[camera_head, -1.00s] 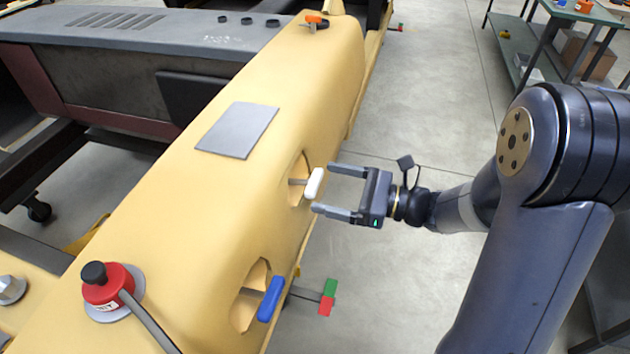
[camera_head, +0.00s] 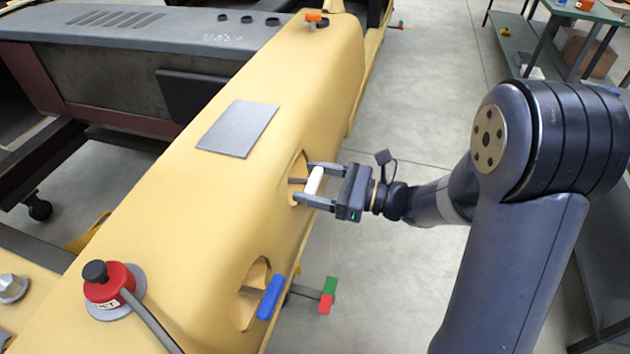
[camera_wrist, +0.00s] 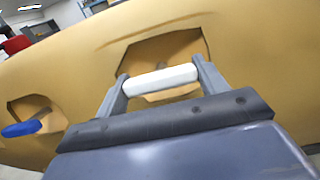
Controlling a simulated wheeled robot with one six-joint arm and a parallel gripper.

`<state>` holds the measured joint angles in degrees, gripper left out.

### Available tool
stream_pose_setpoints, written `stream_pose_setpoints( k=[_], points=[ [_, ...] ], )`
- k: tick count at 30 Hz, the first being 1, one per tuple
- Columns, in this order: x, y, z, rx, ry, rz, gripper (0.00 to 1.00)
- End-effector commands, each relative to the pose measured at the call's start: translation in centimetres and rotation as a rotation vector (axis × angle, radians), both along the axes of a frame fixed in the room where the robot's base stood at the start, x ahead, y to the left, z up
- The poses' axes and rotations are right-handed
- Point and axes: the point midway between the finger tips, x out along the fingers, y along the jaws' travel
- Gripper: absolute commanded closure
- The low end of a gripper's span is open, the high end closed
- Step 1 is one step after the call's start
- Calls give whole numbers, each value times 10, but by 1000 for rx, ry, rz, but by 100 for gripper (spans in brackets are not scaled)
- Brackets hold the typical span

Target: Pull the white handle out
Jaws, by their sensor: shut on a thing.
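The white handle (camera_head: 314,181) is a short bar on a dark stem, in front of a recess in the side of the yellow shell (camera_head: 240,190). My gripper (camera_head: 314,184) has its two fingers at the two ends of the bar and is shut on it. In the wrist view the white handle (camera_wrist: 160,81) spans the gap between the fingertips of my gripper (camera_wrist: 160,84), with the recess (camera_wrist: 165,50) behind it. The stem is mostly hidden in the wrist view.
A blue handle (camera_head: 270,297) stands at a second recess nearer the front, with a red and green piece (camera_head: 327,295) beside it. Open floor (camera_head: 400,290) lies right of the shell.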

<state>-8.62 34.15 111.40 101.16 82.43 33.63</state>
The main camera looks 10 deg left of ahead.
Motion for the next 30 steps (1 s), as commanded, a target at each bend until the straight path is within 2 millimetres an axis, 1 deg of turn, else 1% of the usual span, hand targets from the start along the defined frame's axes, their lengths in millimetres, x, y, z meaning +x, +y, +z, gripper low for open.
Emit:
stream_pose_setpoints(
  k=[1,2,13,17,24,30],
  points=[
    [0,0,0,0,0,0,39],
    [0,0,0,0,0,0,42],
    [0,0,0,0,0,0,72],
    [0,-3,1,0,0,-1,73],
    [-1,-24,7,0,-1,-3,73],
    [-2,-25,6,1,-1,0,73]
  ],
)
